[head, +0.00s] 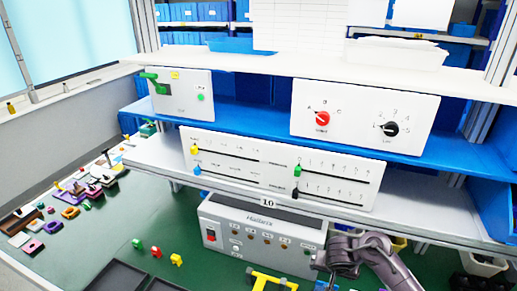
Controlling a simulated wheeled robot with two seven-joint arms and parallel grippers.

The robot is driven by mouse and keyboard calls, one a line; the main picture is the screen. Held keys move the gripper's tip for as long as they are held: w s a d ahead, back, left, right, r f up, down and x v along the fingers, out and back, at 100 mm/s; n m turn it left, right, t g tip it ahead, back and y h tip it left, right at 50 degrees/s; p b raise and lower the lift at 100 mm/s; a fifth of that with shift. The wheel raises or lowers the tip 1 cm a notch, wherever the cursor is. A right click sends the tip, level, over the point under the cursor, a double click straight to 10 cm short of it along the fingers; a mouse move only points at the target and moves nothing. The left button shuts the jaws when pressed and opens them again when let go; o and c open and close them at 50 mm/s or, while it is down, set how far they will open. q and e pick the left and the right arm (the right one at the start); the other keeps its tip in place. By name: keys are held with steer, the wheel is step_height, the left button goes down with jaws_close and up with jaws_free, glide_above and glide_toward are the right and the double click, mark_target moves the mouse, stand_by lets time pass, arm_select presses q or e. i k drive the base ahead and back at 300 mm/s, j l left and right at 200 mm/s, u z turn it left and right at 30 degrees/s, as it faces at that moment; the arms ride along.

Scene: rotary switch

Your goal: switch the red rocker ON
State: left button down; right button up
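The red rocker (210,235) is a small red switch at the left end of the front of a pale grey control box (262,233) on the green table. The rocker is too small to tell which side is pressed. My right gripper (326,283) comes in from the lower right, beside the box's right end. It is well apart from the rocker, and its fingers are cut off or too unclear to read. My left gripper is not in view.
Panels with sliders (280,170), a red knob (323,118), a black knob (391,129) and a green lever (155,82) stand on shelves above. Small coloured blocks (157,252) and a yellow part (270,281) lie in front. Dark trays (118,277) are at lower left.

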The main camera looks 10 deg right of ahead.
mark_target(211, 236)
steer(key=k+j, duration=0.8)
steer(key=k, duration=0.05)
